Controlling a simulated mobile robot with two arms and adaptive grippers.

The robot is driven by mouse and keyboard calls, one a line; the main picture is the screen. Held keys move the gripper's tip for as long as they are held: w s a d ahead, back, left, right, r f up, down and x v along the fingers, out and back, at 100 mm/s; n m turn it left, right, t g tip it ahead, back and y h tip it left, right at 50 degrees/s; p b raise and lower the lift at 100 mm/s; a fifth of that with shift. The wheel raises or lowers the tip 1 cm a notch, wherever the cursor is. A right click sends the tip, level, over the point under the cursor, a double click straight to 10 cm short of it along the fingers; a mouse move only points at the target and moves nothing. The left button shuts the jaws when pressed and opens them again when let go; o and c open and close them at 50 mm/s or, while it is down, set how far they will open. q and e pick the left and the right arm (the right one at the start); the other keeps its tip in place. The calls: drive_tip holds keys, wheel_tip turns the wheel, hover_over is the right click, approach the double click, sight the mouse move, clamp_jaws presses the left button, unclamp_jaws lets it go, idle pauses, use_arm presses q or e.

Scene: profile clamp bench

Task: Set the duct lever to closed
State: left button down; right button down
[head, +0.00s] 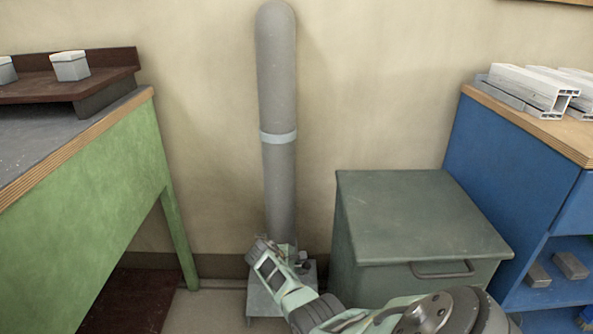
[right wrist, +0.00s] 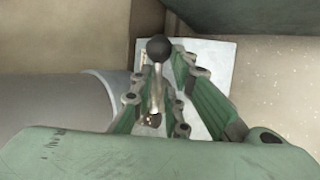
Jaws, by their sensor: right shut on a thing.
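The grey duct (head: 276,90) stands upright against the wall, with a light band round its middle. In the right wrist view the duct lever (right wrist: 157,90) is a thin metal rod with a black ball knob (right wrist: 158,49). My right gripper (head: 265,256) is at the foot of the duct, in front of it. In the right wrist view its green fingers (right wrist: 160,80) are on both sides of the rod, shut on the lever, with the knob beyond them. The head view hides most of the lever behind the gripper. My left gripper is not in view.
A pale plate (right wrist: 212,55) lies behind the lever. A grey-green cabinet (head: 420,215) stands close right of the duct. A green bench (head: 95,190) is on the left, and a blue bench (head: 510,180) with metal profiles (head: 530,90) is on the right.

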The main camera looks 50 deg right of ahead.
drive_tip(key=shift+w+d+r, duration=0.35)
drive_tip(key=shift+d+r, duration=0.1)
drive_tip(key=shift+r, duration=0.05)
drive_tip(key=c, duration=2.1)
unclamp_jaws()
drive_tip(key=o, duration=0.4)
drive_tip(key=shift+f, duration=0.15)
drive_tip(key=shift+c, duration=0.2)
drive_tip(key=shift+f, duration=0.1)
drive_tip(key=shift+s+a+f, duration=0.15)
drive_tip(key=shift+s+f, duration=0.05)
drive_tip(key=shift+a, duration=0.15)
drive_tip(key=v, duration=1.1)
drive_tip(key=shift+a+r, duration=0.2)
drive_tip(key=shift+r, duration=0.2)
